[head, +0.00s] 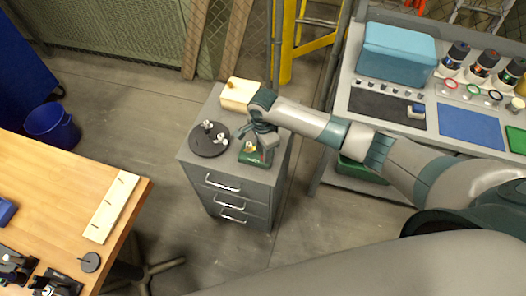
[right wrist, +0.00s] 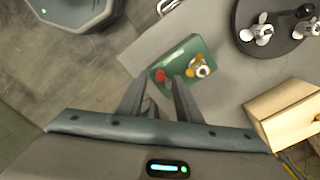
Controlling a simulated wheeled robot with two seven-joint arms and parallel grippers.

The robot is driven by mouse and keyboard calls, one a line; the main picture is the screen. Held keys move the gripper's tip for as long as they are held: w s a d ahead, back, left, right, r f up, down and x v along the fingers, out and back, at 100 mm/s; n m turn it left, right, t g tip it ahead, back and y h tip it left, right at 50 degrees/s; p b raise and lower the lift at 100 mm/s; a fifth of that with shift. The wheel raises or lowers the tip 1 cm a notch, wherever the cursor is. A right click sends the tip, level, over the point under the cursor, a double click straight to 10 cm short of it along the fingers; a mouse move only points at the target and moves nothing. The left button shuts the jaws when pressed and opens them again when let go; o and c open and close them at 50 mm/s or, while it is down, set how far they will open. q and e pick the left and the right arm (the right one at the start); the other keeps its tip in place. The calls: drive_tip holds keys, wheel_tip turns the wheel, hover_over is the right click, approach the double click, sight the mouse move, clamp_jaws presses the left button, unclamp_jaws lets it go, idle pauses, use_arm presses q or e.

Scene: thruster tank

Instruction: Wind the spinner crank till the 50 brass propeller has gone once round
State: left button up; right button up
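The spinner is a green box (head: 256,158) on top of a grey drawer cabinet, partly hidden by my right gripper in the head view. In the right wrist view the green box (right wrist: 186,54) bears a small red knob (right wrist: 161,75) and a brass and silver piece (right wrist: 199,67). I cannot make out a number on it. My right gripper (head: 258,136) is over the spinner. In the right wrist view its fingers (right wrist: 157,85) are apart and empty, with the red knob just beyond and between their tips. Whether they touch anything is unclear. My left gripper is out of view.
A dark round plate (head: 206,147) with silver propellers stands left of the spinner. A pale wooden box (head: 239,94) stands behind it, on the grey cabinet (head: 228,172). A workbench (head: 350,76) is at right, a wooden table (head: 55,185) at left. Open floor lies between table and cabinet.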

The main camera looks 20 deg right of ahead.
drive_tip(key=shift+f, duration=0.95)
clamp_jaws()
drive_tip(key=shift+r+p, duration=0.1)
drive_tip(key=shift+p, duration=0.2)
